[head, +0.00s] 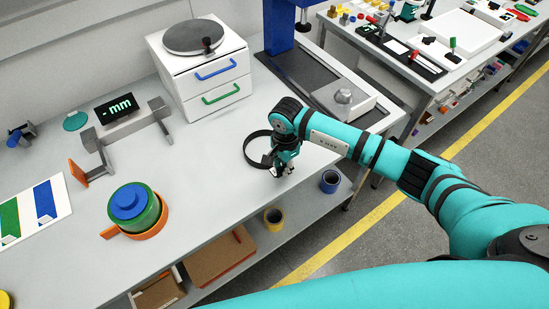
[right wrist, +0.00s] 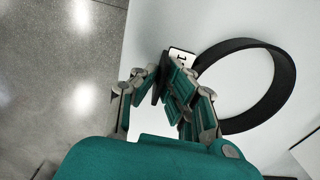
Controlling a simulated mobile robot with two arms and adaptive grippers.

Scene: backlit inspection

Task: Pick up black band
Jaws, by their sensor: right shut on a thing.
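The black band (head: 250,144) is a thin open ring at the front right of the light grey table. In the right wrist view the black band (right wrist: 284,75) stands out to the right of the fingers as a wide loop. My right gripper (head: 281,170) is at the band's near right side. In the right wrist view my right gripper (right wrist: 172,90) is shut on the band's edge, by a small white tag (right wrist: 181,58) with dark marks. The fingers partly hide the gripped part. I cannot tell whether the band is off the table. My left gripper is not in view.
A white drawer unit (head: 212,88) and a dark-topped stand (head: 318,78) are behind the band. A green and blue round stack (head: 137,207) and a display reading "- mm" (head: 115,107) are to the left. The table's front edge is close to the gripper; the tabletop left of the band is clear.

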